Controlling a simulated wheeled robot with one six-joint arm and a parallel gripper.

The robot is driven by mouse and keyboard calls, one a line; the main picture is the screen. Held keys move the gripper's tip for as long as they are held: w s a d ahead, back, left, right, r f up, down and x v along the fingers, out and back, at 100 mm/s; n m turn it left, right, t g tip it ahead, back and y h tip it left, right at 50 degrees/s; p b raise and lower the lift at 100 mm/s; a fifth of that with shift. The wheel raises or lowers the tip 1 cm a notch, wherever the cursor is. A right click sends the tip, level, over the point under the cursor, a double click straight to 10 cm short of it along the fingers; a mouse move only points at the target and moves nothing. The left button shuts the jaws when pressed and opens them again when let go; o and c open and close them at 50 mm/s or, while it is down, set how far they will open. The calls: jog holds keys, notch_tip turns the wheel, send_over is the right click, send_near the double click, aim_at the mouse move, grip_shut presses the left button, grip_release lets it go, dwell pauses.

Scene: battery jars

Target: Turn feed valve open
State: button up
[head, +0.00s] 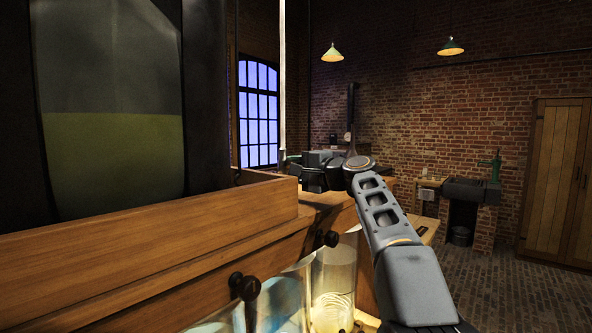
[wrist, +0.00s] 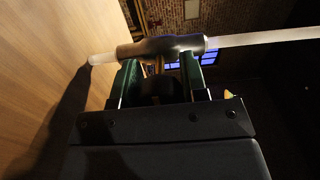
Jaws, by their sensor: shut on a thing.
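The feed valve (wrist: 162,46) is a dark barrel-shaped fitting on a pale tube (wrist: 262,39), crossing above my fingers in the wrist view. My gripper (wrist: 158,74) has its two green fingers around a dark round part just below the fitting, apparently the valve's handle. The handle's angle is too dark to tell. In the head view the pale tube (head: 283,75) hangs vertically beside the wooden bench, and my gripper (head: 288,160) is at its lower part. The valve itself is too small and partly hidden there.
A tank with yellow-green liquid (head: 115,165) stands at the left above a wooden ledge (head: 130,255). Glass jars (head: 333,285) and dark knobs (head: 245,287) are below it. A sink (head: 470,190) and wooden cupboard (head: 555,180) stand far right. The floor on the right is clear.

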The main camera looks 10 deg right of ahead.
jog(key=o, duration=0.9)
jog(key=b+v, duration=0.3)
jog(key=v, duration=1)
jog(key=shift+s+d+b, duration=0.25)
jog(key=shift+s+b, duration=0.05)
jog(key=shift+s, duration=0.05)
